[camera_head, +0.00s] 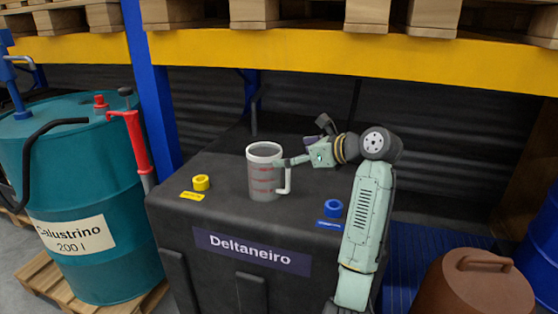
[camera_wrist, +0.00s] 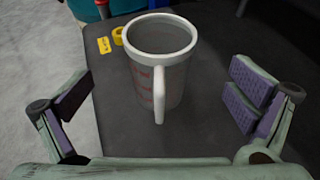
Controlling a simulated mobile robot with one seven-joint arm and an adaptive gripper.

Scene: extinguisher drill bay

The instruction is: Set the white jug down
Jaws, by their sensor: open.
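The white jug (camera_head: 262,176) stands upright on the dark top of the Deltaneiro cabinet (camera_head: 222,160). It has red markings and a handle on its right side in the head view. In the wrist view the jug (camera_wrist: 146,78) is between my gripper's spread fingers, its handle pointing toward me. My gripper (camera_wrist: 163,98) is open, with clear gaps between both finger pads and the jug. In the head view my gripper (camera_head: 292,161) is at the jug's right side. The inside of the jug looks empty, though its bottom is hidden.
A yellow ring (camera_head: 201,183) with a yellow label lies left of the jug. A blue ring (camera_head: 333,208) with a blue label lies to its right, near my arm. A teal drum (camera_head: 85,190) with a red-handled pump stands at left. A yellow shelf beam (camera_head: 350,55) crosses above.

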